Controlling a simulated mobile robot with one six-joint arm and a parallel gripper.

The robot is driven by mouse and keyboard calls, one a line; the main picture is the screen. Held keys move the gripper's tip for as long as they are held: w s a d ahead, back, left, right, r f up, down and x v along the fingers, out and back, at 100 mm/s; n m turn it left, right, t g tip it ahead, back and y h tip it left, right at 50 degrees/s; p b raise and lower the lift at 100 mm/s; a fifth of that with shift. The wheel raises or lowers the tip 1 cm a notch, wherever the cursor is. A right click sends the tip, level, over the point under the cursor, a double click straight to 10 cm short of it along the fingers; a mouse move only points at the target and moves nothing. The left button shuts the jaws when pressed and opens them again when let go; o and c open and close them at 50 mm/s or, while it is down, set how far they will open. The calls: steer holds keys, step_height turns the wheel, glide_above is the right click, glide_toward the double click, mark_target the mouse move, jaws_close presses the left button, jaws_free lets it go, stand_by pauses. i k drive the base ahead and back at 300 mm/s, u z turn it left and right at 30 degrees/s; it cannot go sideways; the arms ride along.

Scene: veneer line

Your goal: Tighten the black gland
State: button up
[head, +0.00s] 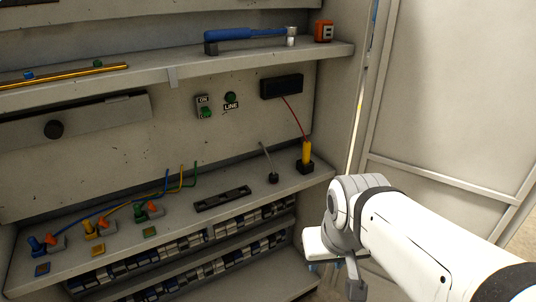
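A small black fitting (273,178) stands on the lower shelf, right of centre, with a thin grey cable or rod rising from it and leaning left; it looks like the black gland. Its threads and tightness are too small to make out. My gripper (334,279) hangs in front of the shelf's right end, below and right of the gland, clear of it. The fingers are partly hidden by my wrist, so their opening is unclear. I see nothing held.
A yellow tool (306,153) stands in a black holder just right of the gland, its red wire running to a black box (282,87). A slotted black strip (222,199) lies left. A blue-handled wrench (245,34) lies on the upper shelf (180,76).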

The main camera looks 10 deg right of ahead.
mark_target(274, 179)
steer(key=z, duration=0.2)
steer(key=i, duration=1.05)
steer(key=u, duration=0.4)
